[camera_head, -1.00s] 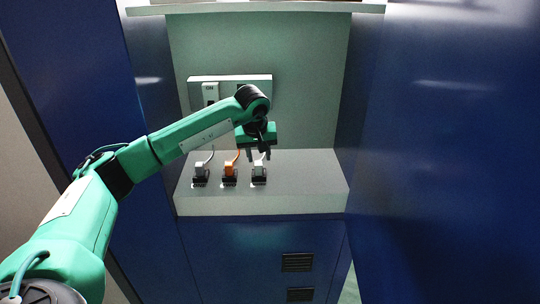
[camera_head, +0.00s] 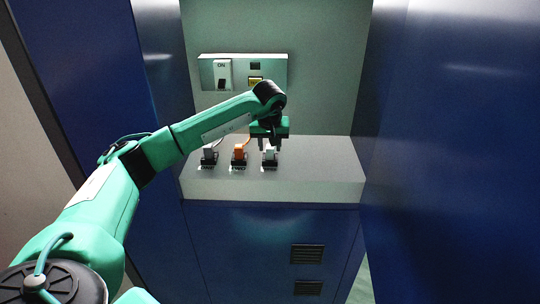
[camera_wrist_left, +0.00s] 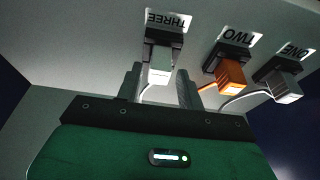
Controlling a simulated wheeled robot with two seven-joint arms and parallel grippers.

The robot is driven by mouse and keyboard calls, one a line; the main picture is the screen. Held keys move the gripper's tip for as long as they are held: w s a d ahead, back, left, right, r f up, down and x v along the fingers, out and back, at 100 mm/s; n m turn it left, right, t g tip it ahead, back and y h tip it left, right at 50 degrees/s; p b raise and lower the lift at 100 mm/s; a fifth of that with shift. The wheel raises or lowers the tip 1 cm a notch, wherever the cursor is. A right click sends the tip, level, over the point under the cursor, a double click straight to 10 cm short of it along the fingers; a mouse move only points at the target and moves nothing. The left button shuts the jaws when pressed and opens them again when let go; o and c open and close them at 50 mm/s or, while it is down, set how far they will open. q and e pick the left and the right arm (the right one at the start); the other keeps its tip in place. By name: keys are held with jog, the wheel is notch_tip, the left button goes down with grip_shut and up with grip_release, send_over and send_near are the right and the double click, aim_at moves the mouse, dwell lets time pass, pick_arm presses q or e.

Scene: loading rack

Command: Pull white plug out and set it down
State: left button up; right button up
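The white plug (camera_wrist_left: 160,68) sits in the black socket (camera_wrist_left: 164,37) labelled THREE. It is the rightmost plug (camera_head: 270,152) in the head view, partly hidden by my gripper. My left gripper (camera_head: 269,143) is over it from above. In the left wrist view the two fingers of my left gripper (camera_wrist_left: 160,76) stand apart, one on each side of the white plug, with gaps visible. A pale cable runs from the plug. My right gripper is in neither view.
An orange plug (camera_wrist_left: 230,75) is in socket TWO and a grey plug (camera_wrist_left: 285,88) in socket ONE, close beside. A switch panel (camera_head: 207,72) is on the back wall. Blue walls flank the grey shelf (camera_head: 320,175), whose right part is clear.

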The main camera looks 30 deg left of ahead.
aim_at(270, 148)
pick_arm(q)
jog(key=shift+w+f, duration=0.15)
jog(key=shift+f, duration=0.25)
grip_shut()
jog(key=shift+r, duration=0.1)
jog(key=shift+r, duration=0.1)
jog(key=shift+r+p, duration=2)
jog(key=shift+r, duration=0.85)
